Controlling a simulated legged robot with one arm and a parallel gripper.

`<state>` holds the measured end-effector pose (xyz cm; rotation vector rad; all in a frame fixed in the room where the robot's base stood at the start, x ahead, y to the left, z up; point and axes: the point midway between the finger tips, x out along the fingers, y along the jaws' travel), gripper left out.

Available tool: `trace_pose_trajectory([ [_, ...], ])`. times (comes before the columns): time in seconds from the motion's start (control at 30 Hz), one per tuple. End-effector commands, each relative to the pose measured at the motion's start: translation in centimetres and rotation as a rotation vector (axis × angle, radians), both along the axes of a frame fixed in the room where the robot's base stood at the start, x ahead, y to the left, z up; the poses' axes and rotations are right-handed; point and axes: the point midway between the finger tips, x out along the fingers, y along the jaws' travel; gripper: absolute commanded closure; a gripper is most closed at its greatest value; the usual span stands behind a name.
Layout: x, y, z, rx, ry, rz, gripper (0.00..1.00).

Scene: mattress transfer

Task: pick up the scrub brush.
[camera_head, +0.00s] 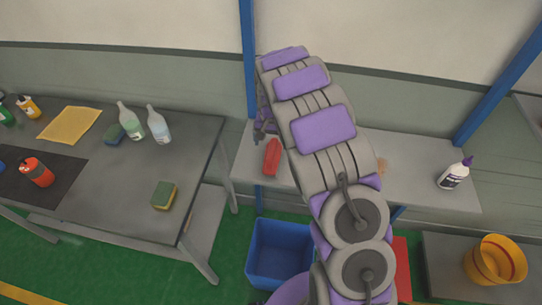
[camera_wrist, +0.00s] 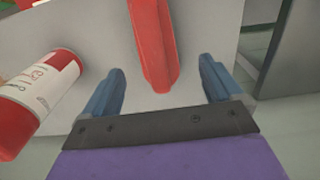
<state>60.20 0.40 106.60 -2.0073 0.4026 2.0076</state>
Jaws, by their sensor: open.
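The long red thing, which I take for the scrub brush (camera_head: 272,157), lies on the light grey bench (camera_head: 420,183); no bristles show. In the wrist view the brush (camera_wrist: 153,45) runs down from the top edge, and its near end shows between my two blue-grey fingers. My gripper (camera_wrist: 160,70) is open, with a finger on each side of the brush and a visible gap to both. I cannot tell how high the fingers are above the bench. In the head view my gripper (camera_head: 261,132) is partly hidden by my arm, just above and left of the brush.
A red and white cylinder (camera_wrist: 40,95) lies close to my left finger. A blue bin (camera_head: 280,252) is below. The dark table (camera_head: 110,185) at left holds bottles and sponges. A yellow bucket (camera_head: 495,262) stands right.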

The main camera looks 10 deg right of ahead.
Motion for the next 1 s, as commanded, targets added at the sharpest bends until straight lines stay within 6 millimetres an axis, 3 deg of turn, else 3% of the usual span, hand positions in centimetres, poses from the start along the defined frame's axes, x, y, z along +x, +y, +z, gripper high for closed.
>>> trace_pose_trajectory([
  [0.27,-0.2,0.1,-1.5,0.000,0.003,-0.001,0.07],
  [0.6,-0.5,0.1,-5.9,0.000,0.002,0.001,0.07],
  [0.83,-0.5,0.1,-6.1,0.001,-0.001,0.000,0.07],
  [1.0,-0.5,0.1,-6.1,0.000,0.000,0.000,0.22],
])
